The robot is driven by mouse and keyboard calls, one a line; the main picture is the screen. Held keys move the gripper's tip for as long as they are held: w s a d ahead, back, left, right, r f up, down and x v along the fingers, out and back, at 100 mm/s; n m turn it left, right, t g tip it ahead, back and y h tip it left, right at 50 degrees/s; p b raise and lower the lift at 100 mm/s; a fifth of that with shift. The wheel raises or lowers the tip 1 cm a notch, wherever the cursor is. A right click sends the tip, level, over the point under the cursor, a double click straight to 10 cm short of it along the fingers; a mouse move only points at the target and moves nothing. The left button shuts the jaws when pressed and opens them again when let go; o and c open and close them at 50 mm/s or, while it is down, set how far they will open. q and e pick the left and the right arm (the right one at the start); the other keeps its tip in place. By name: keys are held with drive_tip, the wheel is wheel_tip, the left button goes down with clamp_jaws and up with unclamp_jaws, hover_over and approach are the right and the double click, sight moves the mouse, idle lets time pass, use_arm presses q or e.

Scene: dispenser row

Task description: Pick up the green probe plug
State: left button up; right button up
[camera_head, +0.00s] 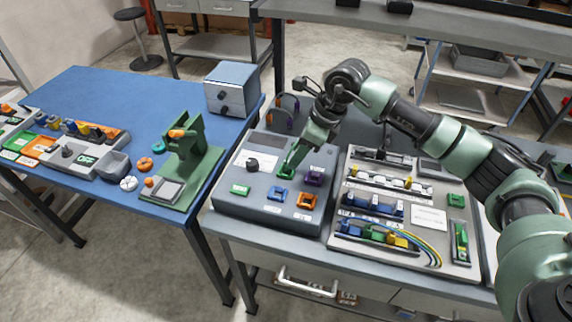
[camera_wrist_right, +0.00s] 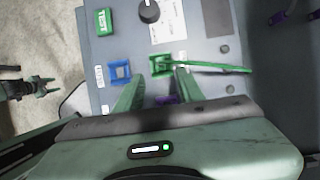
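The green probe plug (camera_wrist_right: 160,62) sits at the green spot on the grey panel. In the wrist view it shows just past my fingertips, with a thin green length running right from it. My right gripper (camera_wrist_right: 155,88) is open, with its green fingers apart and pointing down at the plug. In the head view my right gripper (camera_head: 291,163) hides most of the plug; whether the fingers touch it cannot be told. A dark and green part at the wrist view's left edge may be my left gripper, too small to read.
The grey panel (camera_head: 232,205) also carries a black knob (camera_head: 252,163), a green TEST button (camera_head: 240,190), and blue (camera_head: 278,193), orange (camera_head: 306,200) and purple (camera_head: 313,178) sockets. Purple and orange probes hang behind. A tray of connectors (camera_head: 425,262) stands at right.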

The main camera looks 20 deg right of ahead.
sight(286, 162)
drive_tip(key=p+x, duration=0.1)
drive_tip(key=x, duration=0.1)
drive_tip(key=p+x, duration=0.1)
drive_tip(key=x, duration=0.1)
drive_tip(key=shift+w+a+f, duration=0.15)
drive_tip(key=shift+w+a, duration=0.15)
drive_tip(key=shift+a, duration=0.05)
drive_tip(key=shift+f, duration=0.25)
clamp_jaws()
drive_tip(key=shift+r, duration=0.1)
drive_tip(key=shift+w+r, duration=0.1)
drive_tip(key=shift+r, duration=0.45)
wheel_tip(286, 162, up, 19)
drive_tip(key=b, duration=0.5)
